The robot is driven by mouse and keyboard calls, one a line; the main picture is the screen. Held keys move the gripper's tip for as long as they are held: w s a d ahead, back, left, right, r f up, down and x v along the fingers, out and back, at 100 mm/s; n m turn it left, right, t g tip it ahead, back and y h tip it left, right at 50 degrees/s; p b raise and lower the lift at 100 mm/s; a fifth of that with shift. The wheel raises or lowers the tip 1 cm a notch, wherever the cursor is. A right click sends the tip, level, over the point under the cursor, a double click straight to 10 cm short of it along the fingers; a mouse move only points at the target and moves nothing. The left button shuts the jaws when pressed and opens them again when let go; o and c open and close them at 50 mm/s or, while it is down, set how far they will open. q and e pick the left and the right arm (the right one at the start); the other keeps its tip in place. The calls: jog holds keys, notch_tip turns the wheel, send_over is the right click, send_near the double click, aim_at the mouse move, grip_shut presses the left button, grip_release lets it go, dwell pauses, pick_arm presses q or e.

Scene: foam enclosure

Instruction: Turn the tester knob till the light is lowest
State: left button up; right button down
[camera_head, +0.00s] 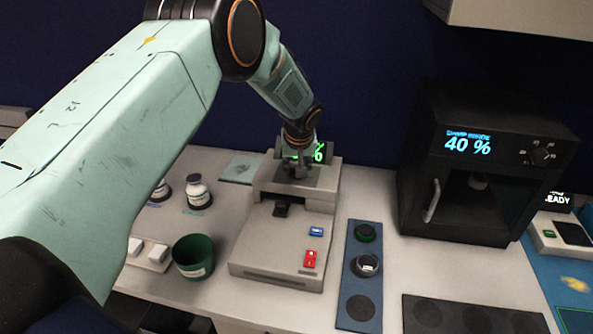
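The pale beige tester (278,248) stands on the bench in the middle, with a blue button, a red switch and a dark slot on its front. My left gripper (297,172) points down at the dark panel on the tester's raised back part. The fingers are small and dark here, and I cannot tell whether they are open or touch anything. No knob shows clearly on the tester; one may be hidden under the gripper. My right gripper is out of view.
A black cabinet (411,190) with a "40 %" display and its own dial (543,155) stands at right. A blue strip (350,297) with round items lies beside the tester. A green cup (194,256) and small white jars (198,191) stand at left.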

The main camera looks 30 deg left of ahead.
pick_arm(q)
jog(key=shift+f+n+g+b, duration=0.15)
jog(key=shift+n+g+b, duration=0.15)
jog(key=shift+n+b, duration=0.25)
jog(key=shift+s, duration=0.1)
jog(key=o, duration=1.1)
jog(key=shift+o, duration=0.2)
jog(key=v, duration=1.2)
jog(key=shift+d, duration=0.2)
